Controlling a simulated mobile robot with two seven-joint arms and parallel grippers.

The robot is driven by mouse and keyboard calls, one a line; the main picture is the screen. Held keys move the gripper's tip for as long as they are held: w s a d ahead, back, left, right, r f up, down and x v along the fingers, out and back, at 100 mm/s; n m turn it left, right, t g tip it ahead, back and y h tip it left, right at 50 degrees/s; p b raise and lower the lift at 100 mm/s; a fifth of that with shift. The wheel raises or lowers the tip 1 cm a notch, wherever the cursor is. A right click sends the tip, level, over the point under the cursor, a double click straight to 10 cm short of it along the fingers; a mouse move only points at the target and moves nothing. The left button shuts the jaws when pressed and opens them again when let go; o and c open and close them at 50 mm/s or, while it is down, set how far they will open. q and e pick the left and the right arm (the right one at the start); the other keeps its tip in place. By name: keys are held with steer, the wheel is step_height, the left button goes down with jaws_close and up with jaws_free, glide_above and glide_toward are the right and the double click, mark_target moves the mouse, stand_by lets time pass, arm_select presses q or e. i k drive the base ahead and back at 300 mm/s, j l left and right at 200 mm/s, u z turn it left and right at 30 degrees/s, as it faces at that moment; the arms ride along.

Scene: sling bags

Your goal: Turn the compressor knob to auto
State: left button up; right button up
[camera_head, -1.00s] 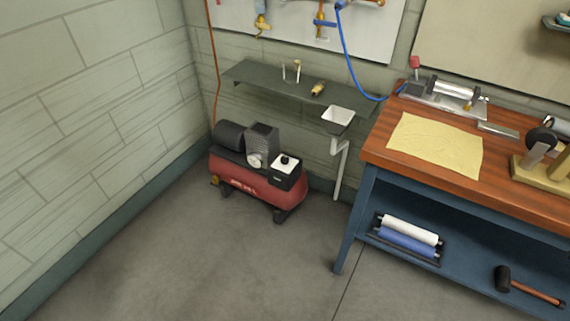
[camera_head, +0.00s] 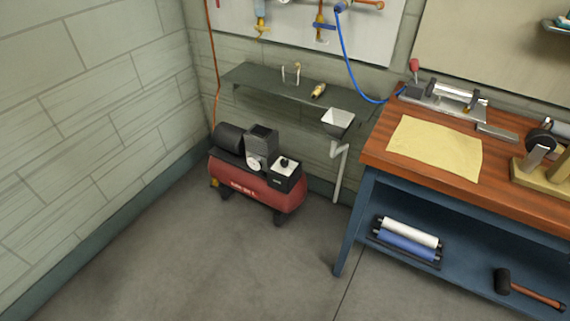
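A red compressor (camera_head: 250,187) stands on the floor in the corner, below a wall shelf. It has a black motor and a grey finned block on top. At its right end is a dark switch box with a pale top plate, and a small black knob (camera_head: 284,162) sits on that plate. The knob is too small to tell which setting it points to. Neither of my grippers is in the view.
A grey wall shelf (camera_head: 290,88) runs above the compressor. A white funnel-like basin (camera_head: 338,121) with a pipe stands to its right. A workbench (camera_head: 385,160) with a wooden top fills the right side. The floor (camera_head: 230,265) in front is clear.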

mark_target(284, 162)
steer(key=i+l+u, duration=0.25)
steer(key=i, duration=0.2)
steer(key=i+l+u, duration=0.25)
steer(key=i, duration=0.15)
steer(key=j, duration=0.1)
